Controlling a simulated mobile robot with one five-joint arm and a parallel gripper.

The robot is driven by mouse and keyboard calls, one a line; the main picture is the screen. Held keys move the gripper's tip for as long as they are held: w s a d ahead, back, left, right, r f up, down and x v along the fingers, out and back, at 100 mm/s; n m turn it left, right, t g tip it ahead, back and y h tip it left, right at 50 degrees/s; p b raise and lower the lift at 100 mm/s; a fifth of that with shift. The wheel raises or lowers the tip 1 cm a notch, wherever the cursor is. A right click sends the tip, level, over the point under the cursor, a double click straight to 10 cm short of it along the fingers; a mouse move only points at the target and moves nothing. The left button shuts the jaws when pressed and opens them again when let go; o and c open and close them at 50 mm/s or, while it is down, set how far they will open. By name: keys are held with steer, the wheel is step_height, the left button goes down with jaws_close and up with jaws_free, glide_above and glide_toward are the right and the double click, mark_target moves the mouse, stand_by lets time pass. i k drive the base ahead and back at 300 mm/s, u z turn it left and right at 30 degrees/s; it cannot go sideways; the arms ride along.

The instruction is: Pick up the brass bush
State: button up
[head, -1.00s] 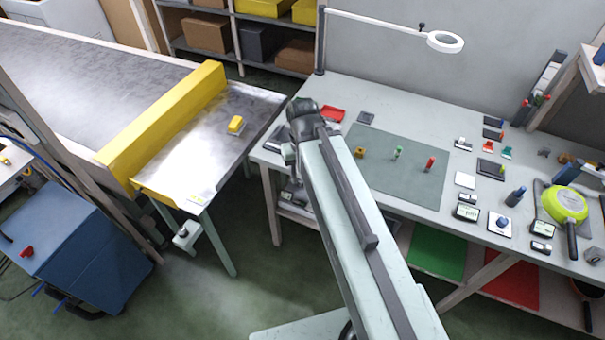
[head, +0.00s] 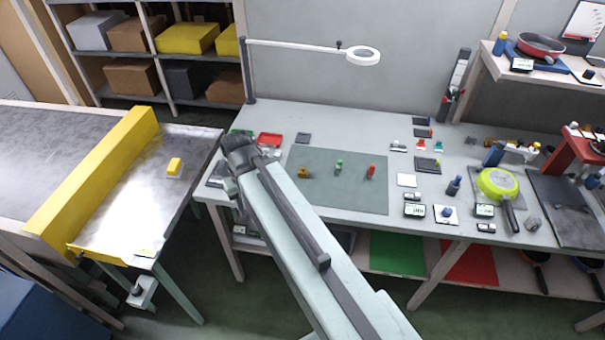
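A small brass-coloured piece (head: 303,173), which looks like the brass bush, stands at the left part of the grey-green mat (head: 345,200) on the workbench. A green piece (head: 339,167) and a red piece (head: 371,171) stand to its right on the same mat. My arm reaches up from the bottom of the view, and its end with my gripper (head: 232,175) is at the bench's left end, left of the brass piece and apart from it. The fingers are too small and too hidden by the arm to show whether they are open or shut.
A red tray (head: 270,140) lies behind the arm's end. A lamp (head: 362,56) overhangs the bench. Several small parts, displays and a green pan (head: 497,184) crowd the right side. A conveyor with a yellow barrier (head: 95,170) stands at left, across a floor gap.

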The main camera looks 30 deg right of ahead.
mark_target(302, 173)
steer(key=z, duration=0.1)
steer(key=k, duration=0.5)
steer(key=u, duration=4.2)
steer(key=k, duration=0.7)
steer(key=z, duration=0.25)
